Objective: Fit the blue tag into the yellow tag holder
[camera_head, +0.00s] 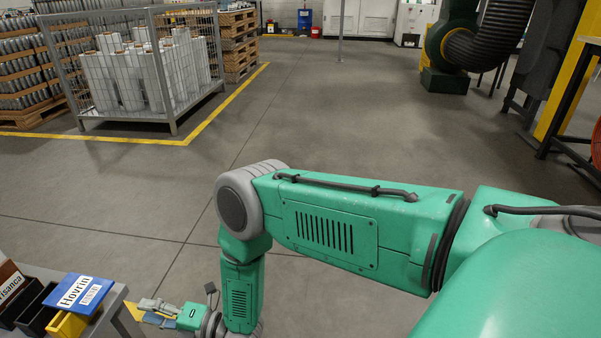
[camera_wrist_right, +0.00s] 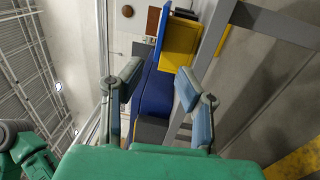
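The blue tag (camera_head: 78,293), with a white label reading "Hovrin", sits tilted at the yellow tag holder (camera_head: 66,325) on a table at the lower left. The tag overlaps the holder's top; I cannot tell whether it is seated in it. In the wrist view the tag (camera_wrist_right: 162,32) is a thin blue edge along the yellow holder (camera_wrist_right: 180,48). My right gripper (camera_head: 152,309) is just right of the table edge. In the wrist view its fingers (camera_wrist_right: 155,88) are apart, with the holder beyond them and nothing clearly gripped. My left gripper is not in view.
A dark holder with a brown "Visanca" tag (camera_head: 10,284) stands left of the yellow one. The grey table's edge (camera_head: 112,315) lies close to my right gripper. A dark blue object (camera_wrist_right: 156,92) shows between the fingers. Open floor (camera_head: 130,205) lies beyond.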

